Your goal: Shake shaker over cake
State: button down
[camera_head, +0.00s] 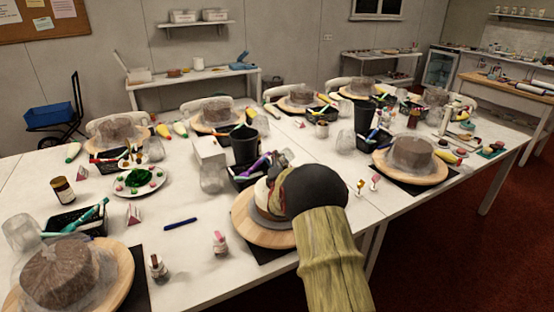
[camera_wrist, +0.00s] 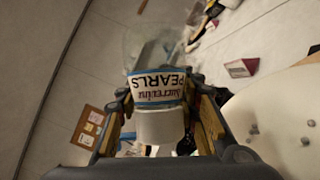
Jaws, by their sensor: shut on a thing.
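My gripper (camera_wrist: 165,105) is shut on a shaker (camera_wrist: 156,88) in the wrist view. The shaker is clear, with a white, blue-edged label reading "PEARLS" and a white cap. The label reads upside down in that view. A pale cake top with a few dark specks (camera_wrist: 275,118) fills the right of the wrist view, beside the gripper. In the head view, my arm hides the gripper and shaker and much of the middle cake. That cake's pale side (camera_head: 260,190) shows on a round wooden turntable (camera_head: 252,228).
Wrapped brown cakes on turntables stand at front left (camera_head: 60,272) and right (camera_head: 410,152). A black cup (camera_head: 244,146), small jars (camera_head: 158,268) and a plate (camera_head: 138,196) crowd the white table. Some bare table shows around the blue pen (camera_head: 180,224).

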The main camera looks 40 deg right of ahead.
jog(key=shift+a+n+t, duration=0.3)
jog(key=shift+a+n, duration=0.1)
jog(key=shift+a+f+m+g+p, duration=0.1)
jog(key=shift+a+m+g+p, duration=0.4)
jog(key=shift+a+m+p, duration=0.5)
jog(key=shift+s+d+f, duration=0.1)
jog(key=shift+f, duration=0.2)
jog(key=d, duration=0.2)
jog(key=d+b, duration=0.1)
jog(key=d, duration=0.2)
jog(key=shift+s+d+f, duration=0.1)
jog(key=shift+s+d, duration=0.2)
jog(key=shift+r+n+b, duration=0.2)
jog(key=shift+n+b, duration=0.1)
jog(key=shift+b, duration=0.2)
